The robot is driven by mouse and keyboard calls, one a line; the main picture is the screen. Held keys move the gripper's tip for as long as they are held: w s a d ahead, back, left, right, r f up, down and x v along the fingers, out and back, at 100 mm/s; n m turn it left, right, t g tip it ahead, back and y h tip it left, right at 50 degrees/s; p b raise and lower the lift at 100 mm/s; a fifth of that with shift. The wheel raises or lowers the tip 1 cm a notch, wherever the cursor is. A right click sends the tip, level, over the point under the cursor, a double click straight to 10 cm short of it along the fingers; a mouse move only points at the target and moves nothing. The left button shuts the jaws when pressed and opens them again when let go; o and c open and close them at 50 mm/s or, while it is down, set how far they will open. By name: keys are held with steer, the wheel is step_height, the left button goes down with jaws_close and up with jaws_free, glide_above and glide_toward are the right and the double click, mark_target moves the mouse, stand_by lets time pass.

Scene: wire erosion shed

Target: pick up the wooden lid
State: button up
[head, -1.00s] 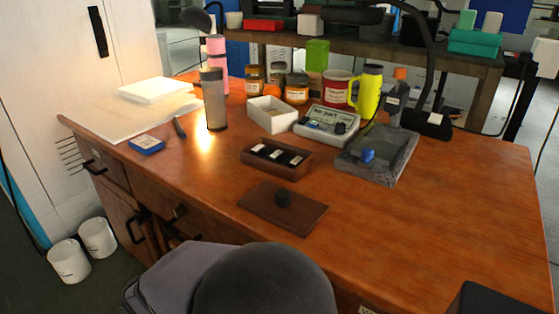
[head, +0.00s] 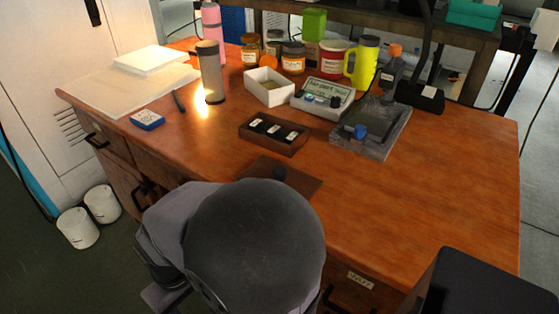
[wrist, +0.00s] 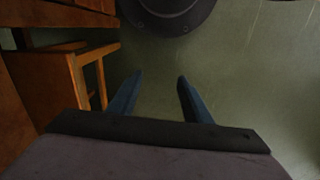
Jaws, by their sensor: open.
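The wooden lid (head: 309,187) is a flat dark-brown plate with a black knob. It lies on the desk near its front edge. My arm hides its near part in the head view. Behind it stands an open dark wooden box (head: 273,145) with several black pieces inside. My gripper (wrist: 158,88) shows only in the wrist view. Its two blue fingers are apart with nothing between them, over the green floor. The lid is not in the wrist view.
A grey stone-like tray (head: 390,146), a device with a screen (head: 322,96) and a white box (head: 270,90) stand behind the lid. A grey cylinder (head: 210,72) stands left. The desk right of the lid is clear. In the wrist view, desk woodwork (wrist: 60,85) is at left.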

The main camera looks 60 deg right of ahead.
steer(key=s+d+r+m+g+p, duration=0.15)
steer(key=d+r+p, duration=0.25)
steer(key=r+p, duration=0.8)
steer(key=s+d+r+g+p, duration=0.1)
steer(key=s+d+r+p, duration=0.3)
steer(key=r+p, duration=0.75)
steer(key=s+d+r+m+g+p, duration=0.1)
steer(key=d+r+p, duration=0.4)
steer(key=r+p, duration=0.65)
steer(key=w+d+f+n+h+p, duration=0.2)
steer(key=w+d+n+h, duration=0.1)
steer(key=d+n, duration=0.8)
steer(key=shift+n+t, duration=0.25)
steer(key=shift+n, duration=0.5)
steer(key=shift+a+f+b+x, duration=0.1)
steer(key=shift+a+x, duration=0.15)
steer(key=shift+x, duration=0.9)
steer(key=shift+a+f+b+x, duration=0.1)
steer(key=shift+a+x, duration=0.15)
steer(key=shift+x, duration=0.85)
steer(key=shift+a+f+b+x, duration=0.1)
steer(key=shift+a+x, duration=0.1)
steer(key=shift+x, duration=0.95)
steer(key=shift+w, duration=0.15)
steer(key=shift+c, duration=0.3)
jaws_close()
